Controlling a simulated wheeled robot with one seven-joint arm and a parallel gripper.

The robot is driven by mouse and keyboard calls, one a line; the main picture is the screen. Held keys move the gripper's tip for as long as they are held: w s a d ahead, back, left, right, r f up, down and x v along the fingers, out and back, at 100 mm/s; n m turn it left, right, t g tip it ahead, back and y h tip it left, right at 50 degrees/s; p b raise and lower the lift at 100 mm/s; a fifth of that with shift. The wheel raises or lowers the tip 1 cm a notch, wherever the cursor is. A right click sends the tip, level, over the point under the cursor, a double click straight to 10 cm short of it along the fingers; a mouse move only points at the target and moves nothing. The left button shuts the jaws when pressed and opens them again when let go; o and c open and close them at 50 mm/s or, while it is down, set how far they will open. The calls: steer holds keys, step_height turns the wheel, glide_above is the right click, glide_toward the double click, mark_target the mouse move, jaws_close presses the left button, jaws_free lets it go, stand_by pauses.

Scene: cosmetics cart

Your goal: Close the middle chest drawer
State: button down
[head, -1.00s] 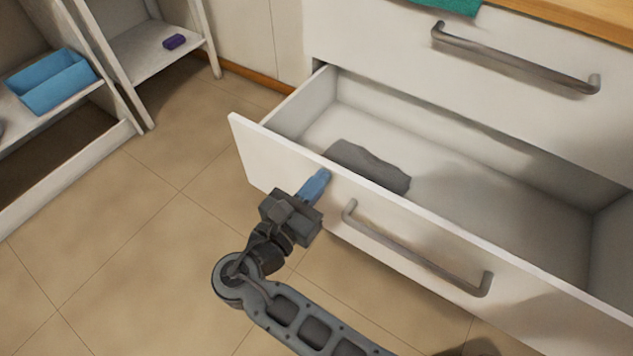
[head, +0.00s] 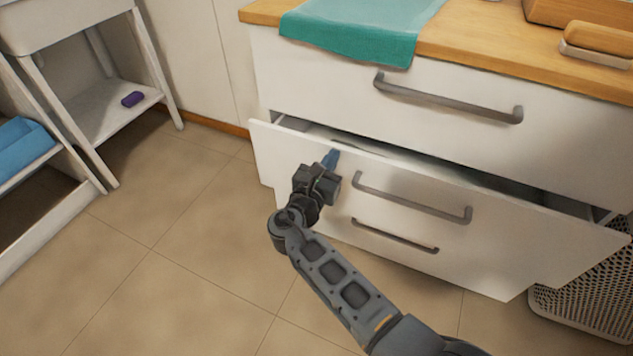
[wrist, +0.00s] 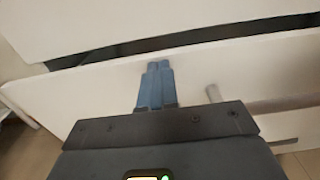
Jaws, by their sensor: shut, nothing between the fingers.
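The middle chest drawer (head: 285,160) is white with a grey bar handle (head: 410,200) and stands partly open, with a dark gap above its front. In the wrist view the drawer front (wrist: 225,75) spans the picture, and the gap runs above its top edge. My gripper (head: 331,160) is shut and empty, its blue fingertips at the upper left part of the drawer front, left of the handle. In the wrist view the blue fingers (wrist: 156,82) lie side by side against or just before the front; contact is hard to tell. The drawer's inside is mostly hidden.
The closed top drawer (head: 320,80) is above, under a wooden counter (head: 470,45) with a teal cloth (head: 355,32). A lower handle (head: 395,236) shows below. A perforated basket (head: 590,300) stands at the right. White shelves (head: 110,110) are at the left; tiled floor between is clear.

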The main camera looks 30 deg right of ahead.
steer(key=b+x, duration=0.1)
steer(key=x, duration=0.6)
steer(key=shift+d+r, duration=0.15)
